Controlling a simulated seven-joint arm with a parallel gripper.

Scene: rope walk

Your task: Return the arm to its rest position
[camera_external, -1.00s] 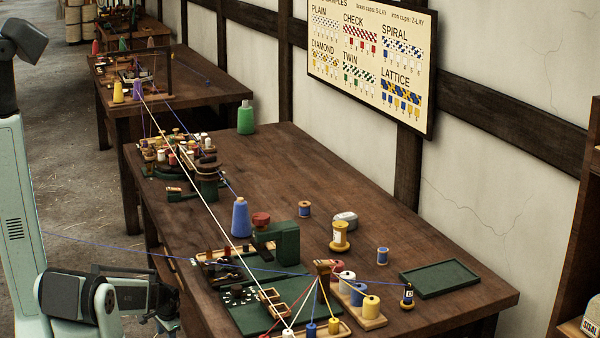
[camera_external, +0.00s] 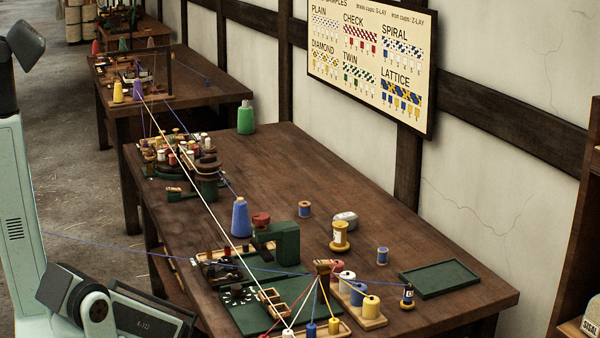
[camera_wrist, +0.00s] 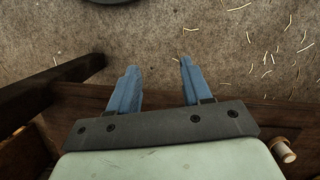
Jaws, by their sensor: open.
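My gripper (camera_wrist: 157,88) shows in the wrist view with two blue fingers apart and nothing between them. Below the fingers lies the straw-strewn floor (camera_wrist: 215,45), with a dark wooden edge (camera_wrist: 75,95) close by. In the external view only parts of my arm show at the lower left, beside the front left side of the wooden workbench (camera_external: 285,165); my fingers do not show there.
A blue cord (camera_external: 110,244) runs across from the left to the bench. Pale cords stretch along the bench past a blue cone (camera_external: 240,218) and a green clamp-like block (camera_external: 285,240). A green tray (camera_external: 440,279) lies at the right. A pale knob (camera_wrist: 284,150) is near the gripper.

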